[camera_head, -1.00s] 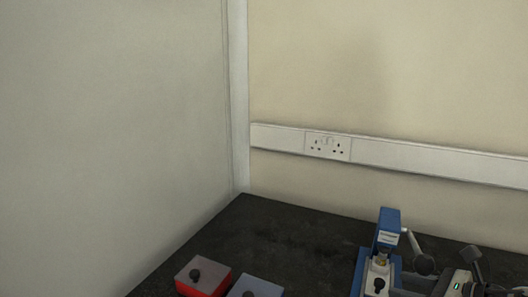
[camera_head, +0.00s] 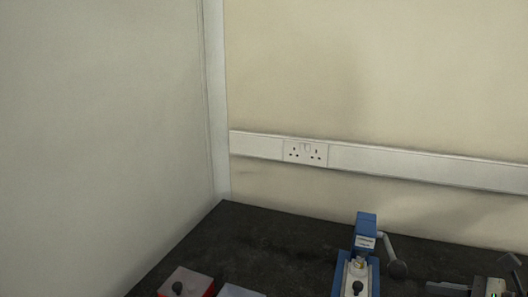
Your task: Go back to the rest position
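Neither of my grippers can be made out in the head view. The view takes in the back corner of a dark worktop (camera_head: 270,236) and the walls behind it. A blue and white device (camera_head: 364,240) with a side lever stands upright on the worktop. A red box (camera_head: 190,279) with a pale top and a dark knob sits at the lower left, cut off by the frame's bottom edge.
A pale box (camera_head: 238,291) is beside the red one, mostly cut off. Dark and grey equipment (camera_head: 496,286) shows at the lower right. A white trunking strip with a double socket (camera_head: 305,152) runs along the back wall. The worktop's back middle is clear.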

